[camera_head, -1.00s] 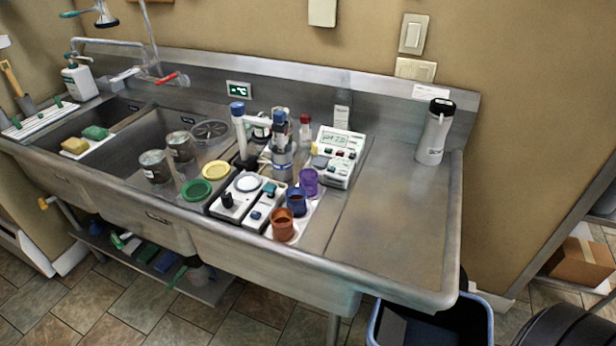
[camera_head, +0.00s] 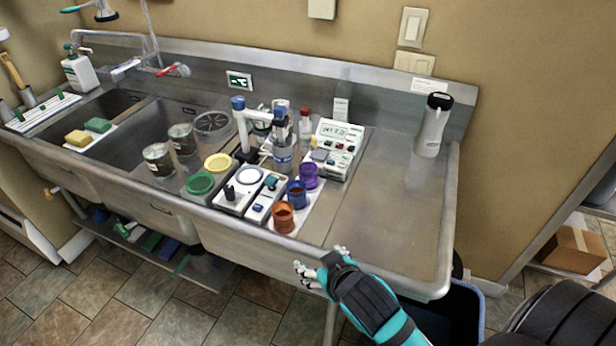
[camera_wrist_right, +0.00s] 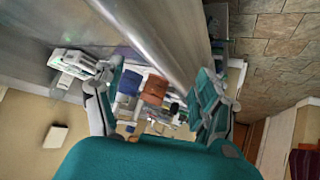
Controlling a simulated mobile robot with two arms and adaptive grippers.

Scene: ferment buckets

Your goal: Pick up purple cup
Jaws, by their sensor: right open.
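The purple cup (camera_head: 308,175) stands upright on a white tray (camera_head: 309,214) on the metal sink counter. It is the rearmost of three cups, behind the blue cup (camera_head: 296,194) and the orange-brown cup (camera_head: 284,217). My right gripper (camera_head: 320,262) is open and empty at the counter's front edge, in front of and below the cups. In the right wrist view, its two fingers (camera_wrist_right: 160,72) are spread apart, with the orange-brown cup (camera_wrist_right: 154,88) and blue cup (camera_wrist_right: 128,83) showing between them. I cannot clearly make out the purple cup there. My left gripper is not in view.
A pH meter (camera_head: 337,150) stands behind the purple cup. White devices (camera_head: 240,190) and lab stands are left of the cups. The raised front rim (camera_head: 375,272) lies beside my gripper.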

